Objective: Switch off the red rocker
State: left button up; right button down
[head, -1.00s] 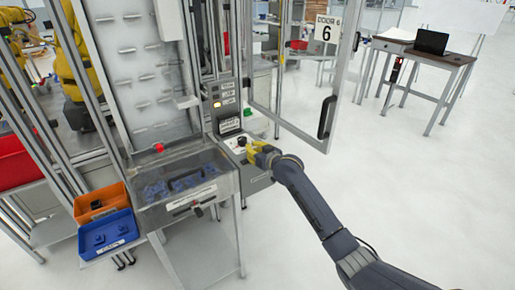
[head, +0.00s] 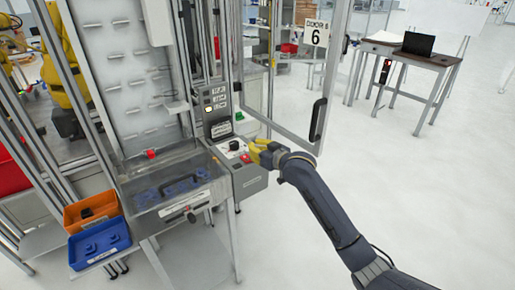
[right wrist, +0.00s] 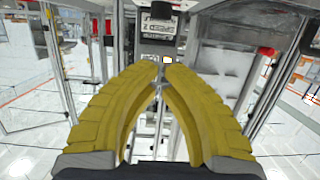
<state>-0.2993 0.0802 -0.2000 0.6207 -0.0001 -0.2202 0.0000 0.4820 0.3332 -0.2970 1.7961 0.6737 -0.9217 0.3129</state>
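A small red part (head: 246,158), seemingly the red rocker, shows on the sloped grey control panel (head: 250,181), right of a black knob (head: 234,145). It is too small to tell which way it is tipped. My right gripper (head: 254,151) has yellow fingers and is just right of the red part; I cannot tell whether they touch. In the right wrist view the fingertips (right wrist: 161,68) come together with nothing seen between them. My left gripper is not in view.
A clear-lidded bin (head: 180,182) with a red button (head: 151,154) stands left of the panel. Orange (head: 92,211) and blue (head: 99,243) bins are farther left. An open door frame (head: 317,120) stands behind my right arm.

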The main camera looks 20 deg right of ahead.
jog(key=shift+s+d+r, duration=0.25)
jog(key=shift+s+r, duration=0.05)
jog(key=shift+s, duration=0.35)
jog(key=shift+f, duration=0.1)
